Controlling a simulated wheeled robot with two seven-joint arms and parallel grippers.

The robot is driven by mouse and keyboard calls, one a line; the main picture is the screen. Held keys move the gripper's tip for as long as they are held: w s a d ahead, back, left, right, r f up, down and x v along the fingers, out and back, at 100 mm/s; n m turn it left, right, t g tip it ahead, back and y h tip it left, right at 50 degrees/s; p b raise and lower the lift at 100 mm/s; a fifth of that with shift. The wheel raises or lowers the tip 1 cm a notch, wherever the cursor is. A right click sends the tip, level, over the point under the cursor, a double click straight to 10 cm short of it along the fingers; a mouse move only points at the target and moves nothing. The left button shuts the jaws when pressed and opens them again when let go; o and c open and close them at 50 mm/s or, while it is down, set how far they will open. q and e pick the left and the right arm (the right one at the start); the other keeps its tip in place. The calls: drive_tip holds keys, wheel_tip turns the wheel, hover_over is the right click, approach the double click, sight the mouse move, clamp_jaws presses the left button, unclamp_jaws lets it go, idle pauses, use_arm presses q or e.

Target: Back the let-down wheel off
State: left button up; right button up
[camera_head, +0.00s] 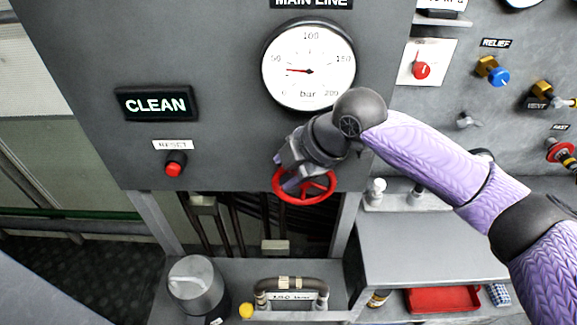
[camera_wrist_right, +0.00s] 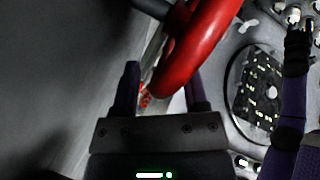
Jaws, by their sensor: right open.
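The red handwheel (camera_head: 318,190), which I take to be the let-down wheel, sits below the main line gauge at the panel's lower edge. My right gripper (camera_head: 290,182) is at the wheel's left side, partly over its rim. In the right wrist view the red wheel rim (camera_wrist_right: 200,45) runs close, just beyond and partly between the spread fingers of the gripper (camera_wrist_right: 163,82). The fingers are open. Whether they touch the rim cannot be told. The wheel's hub and stem are partly hidden by my wrist. My left gripper is not in view.
A CLEAN sign (camera_head: 157,104) and red reset button (camera_head: 174,165) are at left. The relief knob (camera_head: 498,76) and other valves are at right. A grey shelf (camera_head: 430,250) stands below right.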

sight(277, 174)
clamp_jaws()
drive_tip(key=shift+r+p, duration=0.15)
drive_tip(key=shift+p, duration=0.3)
drive_tip(key=h+p, duration=0.2)
drive_tip(key=p, duration=0.1)
drive_tip(key=a+h+p, duration=0.1)
drive_tip(key=p, duration=0.1)
drive_tip(key=shift+f+n, duration=0.25)
drive_tip(key=shift+n, duration=0.05)
drive_tip(key=shift+a+f+h+p, duration=0.3)
drive_tip(key=shift+f+h+p, duration=0.2)
drive_tip(key=shift+h+p, duration=0.55)
drive_tip(key=shift+a+f+h, duration=0.1)
drive_tip(key=shift+f+h, duration=0.35)
drive_tip(key=shift+h, duration=0.4)
drive_tip(key=shift+f, duration=0.1)
unclamp_jaws()
